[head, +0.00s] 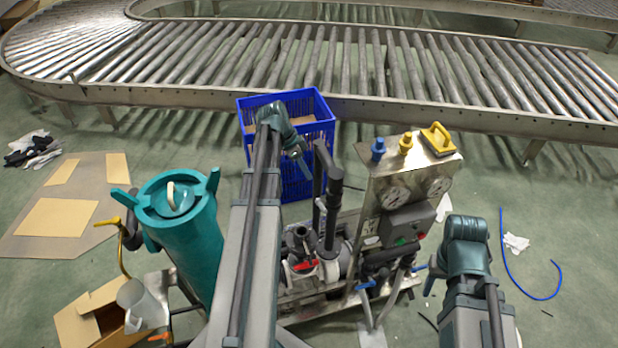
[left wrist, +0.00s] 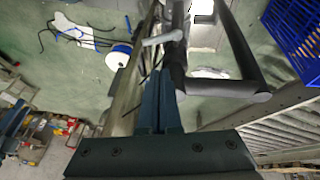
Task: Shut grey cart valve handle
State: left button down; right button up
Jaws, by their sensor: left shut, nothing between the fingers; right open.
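The grey cart (head: 365,205) stands in the middle of the head view, with pipes and a gauge panel. It carries a red handle (head: 305,265) low among the pipes and a blue handle (head: 365,287) at its front; I cannot tell which is the valve handle meant. My left gripper (head: 302,160) is shut and empty, above the cart and close to its dark grey upright pipe (head: 330,205). In the left wrist view its closed fingers (left wrist: 160,85) are beside a dark pipe frame (left wrist: 225,85) and a light grey lever (left wrist: 165,38). I cannot tell whether they touch.
A teal vessel (head: 190,240) stands left of the cart. A blue crate (head: 310,105) is behind it, before the roller conveyor (head: 400,70). A yellow tool (head: 438,138) lies on the panel top. A blue hose (head: 515,270) lies on open floor at right.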

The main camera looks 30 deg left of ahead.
pick_arm(q)
jog(key=f, duration=0.1)
jog(key=b, duration=1.1)
send_near(323, 206)
jog(key=x, duration=0.5)
jog(key=shift+w+d+f+b, duration=0.1)
jog(key=shift+d+f+b, duration=0.2)
jog(key=shift+f, duration=0.35)
